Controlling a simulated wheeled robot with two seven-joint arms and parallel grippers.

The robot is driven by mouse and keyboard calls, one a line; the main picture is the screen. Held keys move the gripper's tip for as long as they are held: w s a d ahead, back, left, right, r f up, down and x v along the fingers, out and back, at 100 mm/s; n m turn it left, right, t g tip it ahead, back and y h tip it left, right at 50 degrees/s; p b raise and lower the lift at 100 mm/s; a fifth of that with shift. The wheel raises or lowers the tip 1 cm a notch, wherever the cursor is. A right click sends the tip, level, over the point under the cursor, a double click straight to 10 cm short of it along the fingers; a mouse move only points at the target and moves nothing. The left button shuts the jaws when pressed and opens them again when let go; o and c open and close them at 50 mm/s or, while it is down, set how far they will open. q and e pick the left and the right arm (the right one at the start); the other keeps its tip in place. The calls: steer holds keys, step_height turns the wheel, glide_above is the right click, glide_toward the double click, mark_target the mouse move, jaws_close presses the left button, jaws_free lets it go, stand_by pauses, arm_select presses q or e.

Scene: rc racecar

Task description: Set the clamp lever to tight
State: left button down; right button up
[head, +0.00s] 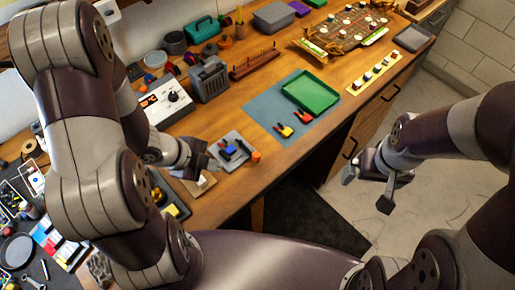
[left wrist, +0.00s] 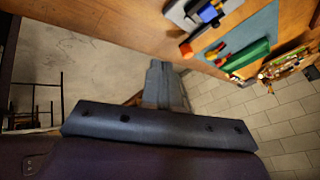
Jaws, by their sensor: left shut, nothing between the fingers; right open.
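A grey clamp fixture (head: 241,140) with blue and dark parts lies near the front edge of the wooden bench. An orange end piece (head: 256,156), apparently the lever's tip, sticks out at its right. In the left wrist view the fixture (left wrist: 181,14) is at the top, with the orange piece (left wrist: 186,50) below it. My left gripper (head: 212,161) is shut and empty, just left of the fixture in the head view; I cannot tell whether it touches it. My right gripper (head: 367,190) is open and empty over the floor, away from the bench.
A blue-grey mat (head: 262,107) with a green tray (head: 311,93) and red and yellow tools lies beyond the fixture. A white control box (head: 166,102) and a grey device (head: 209,79) stand at the back left. The floor (head: 410,205) at the right is clear.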

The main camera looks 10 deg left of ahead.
mark_target(247, 148)
arm_select(q)
steer(key=shift+m+h, duration=0.3)
steer(key=shift+m, duration=0.3)
steer(key=b+x, duration=0.1)
steer(key=x, duration=0.3)
steer(key=b+x, duration=0.1)
steer(key=x, duration=0.4)
steer(key=shift+s+d+r+b, duration=0.15)
steer(key=shift+d+r+b, duration=0.05)
steer(key=shift+d+b, duration=0.1)
steer(key=w, duration=0.1)
steer(key=w+d+p, duration=0.1)
steer(key=w, duration=0.1)
steer(key=shift+d+f, duration=0.15)
steer(key=shift+d, duration=0.1)
steer(key=shift+w+d+f+p, duration=0.1)
steer(key=shift+w+d+p, duration=0.05)
steer(key=shift+w+p, duration=0.3)
steer(key=shift+w, duration=0.1)
arm_select(e)
steer(key=shift+s+a+f, duration=0.15)
steer(key=shift+s+f, duration=0.05)
steer(key=shift+f, duration=0.25)
